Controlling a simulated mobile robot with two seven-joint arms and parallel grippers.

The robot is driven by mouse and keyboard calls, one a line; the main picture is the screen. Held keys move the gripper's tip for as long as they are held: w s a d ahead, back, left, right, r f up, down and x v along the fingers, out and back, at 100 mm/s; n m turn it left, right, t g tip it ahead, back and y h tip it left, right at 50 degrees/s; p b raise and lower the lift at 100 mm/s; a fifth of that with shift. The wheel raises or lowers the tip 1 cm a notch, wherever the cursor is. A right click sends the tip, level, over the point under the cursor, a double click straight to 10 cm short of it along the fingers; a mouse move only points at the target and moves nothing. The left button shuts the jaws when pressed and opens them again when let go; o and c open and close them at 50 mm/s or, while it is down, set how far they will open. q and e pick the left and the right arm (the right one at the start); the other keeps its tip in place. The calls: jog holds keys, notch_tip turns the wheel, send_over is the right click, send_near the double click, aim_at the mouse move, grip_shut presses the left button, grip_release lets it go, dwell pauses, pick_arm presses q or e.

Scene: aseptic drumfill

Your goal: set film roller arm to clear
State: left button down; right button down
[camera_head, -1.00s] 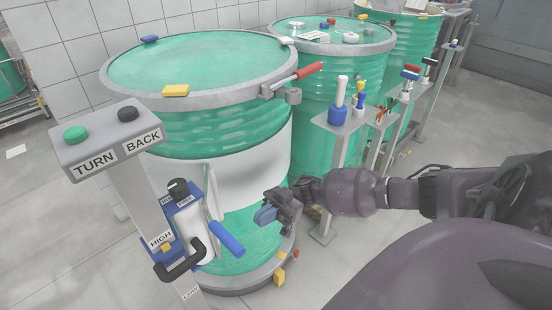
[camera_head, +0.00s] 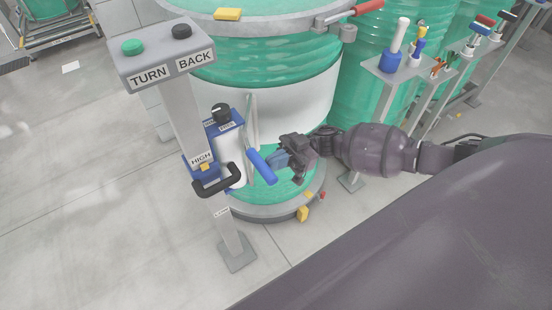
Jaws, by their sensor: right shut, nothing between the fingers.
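The film roller arm shows as a blue handle (camera_head: 262,167) on a thin grey bracket, sloping down to the right in front of the drum. It sits beside a white film roll (camera_head: 237,153) on the blue carriage (camera_head: 222,131) of the post. The carriage has a black knob (camera_head: 221,112) on top and a black loop handle (camera_head: 217,183) below. My right gripper (camera_head: 278,160) is shut and empty, just right of the blue handle. I cannot tell whether they touch. My left gripper is out of view.
The post carries a panel (camera_head: 160,57) marked TURN and BACK, with a green button (camera_head: 132,47) and a black button (camera_head: 181,32). The green drum (camera_head: 250,55) stands behind, with white film around it. A tool stand (camera_head: 388,72) is at the right.

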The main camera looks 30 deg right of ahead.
aim_at(259, 170)
jog(key=a+m+t+p, duration=0.1)
jog(key=t, duration=0.1)
jog(key=a+m+t+p, duration=0.1)
jog(key=t, duration=0.1)
jog(key=a+m+t+p, duration=0.1)
jog(key=t+p, duration=0.1)
jog(key=shift+s+a+r+m+h, duration=0.1)
jog(key=shift+s+r+m+h, duration=0.1)
jog(key=shift+r+m+h, duration=0.15)
jog(key=a+m+t+p, duration=0.1)
jog(key=t, duration=0.1)
jog(key=shift+a+t+h, duration=0.15)
jog(key=shift+t+h, duration=0.2)
jog(key=shift+t, duration=0.05)
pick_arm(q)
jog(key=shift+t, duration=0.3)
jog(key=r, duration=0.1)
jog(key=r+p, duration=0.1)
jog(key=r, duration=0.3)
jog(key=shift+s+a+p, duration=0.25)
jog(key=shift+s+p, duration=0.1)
pick_arm(e)
jog(key=m+t, duration=0.1)
jog(key=a+m+t+h, duration=0.1)
jog(key=m+t+h, duration=0.1)
jog(key=shift+w+a+f+t, duration=0.25)
jog(key=shift+w+a+t, duration=0.05)
jog(key=shift+a+t, duration=0.1)
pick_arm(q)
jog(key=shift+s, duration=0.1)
